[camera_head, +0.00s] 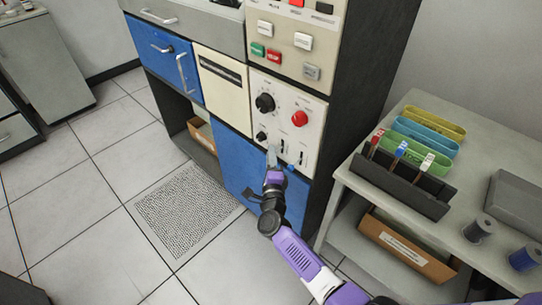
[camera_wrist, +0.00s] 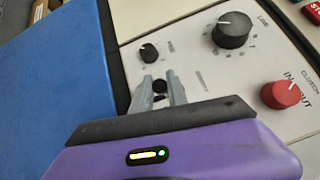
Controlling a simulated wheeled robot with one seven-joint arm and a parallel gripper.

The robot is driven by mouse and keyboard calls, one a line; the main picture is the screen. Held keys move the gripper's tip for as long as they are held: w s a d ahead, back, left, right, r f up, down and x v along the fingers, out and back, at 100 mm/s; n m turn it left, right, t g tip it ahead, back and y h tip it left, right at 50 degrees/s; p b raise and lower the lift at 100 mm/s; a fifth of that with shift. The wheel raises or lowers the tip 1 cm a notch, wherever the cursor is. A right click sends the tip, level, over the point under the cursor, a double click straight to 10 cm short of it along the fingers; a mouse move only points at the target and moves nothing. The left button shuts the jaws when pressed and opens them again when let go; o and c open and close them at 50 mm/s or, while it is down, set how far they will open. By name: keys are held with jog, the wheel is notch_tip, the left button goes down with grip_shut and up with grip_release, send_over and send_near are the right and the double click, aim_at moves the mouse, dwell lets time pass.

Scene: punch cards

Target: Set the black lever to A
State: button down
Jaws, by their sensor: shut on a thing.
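The black lever (camera_wrist: 160,86) shows in the wrist view as a small dark round tip between the two grey fingers of my gripper (camera_wrist: 160,90). The fingers are shut on it, one on each side. In the head view my gripper (camera_head: 271,154) reaches the lower left part of the cream control panel (camera_head: 277,103). There the fingers hide the lever. The letter A and the lever's exact setting cannot be made out.
Near the lever are a small black knob (camera_wrist: 148,53), a large black knob (camera_wrist: 231,30) and a red knob (camera_wrist: 281,94). A blue panel (camera_head: 245,170) lies below left. A table (camera_head: 345,178) with colored trays stands to the right.

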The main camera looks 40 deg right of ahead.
dwell(0.8)
jog(key=r+p, duration=0.1)
jog(key=p, duration=0.2)
jog(key=shift+r+m+g+y, duration=0.3)
jog(key=shift+r+m, duration=0.05)
jog(key=shift+m, duration=0.05)
jog(key=r+m+p, duration=0.1)
jog(key=p, duration=0.3)
jog(key=r+g+y+p, duration=0.1)
jog(key=p, duration=0.3)
jog(key=shift+d+r+m, duration=0.15)
jog(key=shift+d+m, duration=0.15)
jog(key=shift+m, duration=0.1)
jog(key=shift+d+r+p, duration=0.15)
jog(key=shift+r+p, duration=0.1)
jog(key=shift+p, duration=0.45)
jog(key=shift+d+r, duration=0.1)
jog(key=shift+d, duration=0.1)
jog(key=c, duration=1.3)
grip_release()
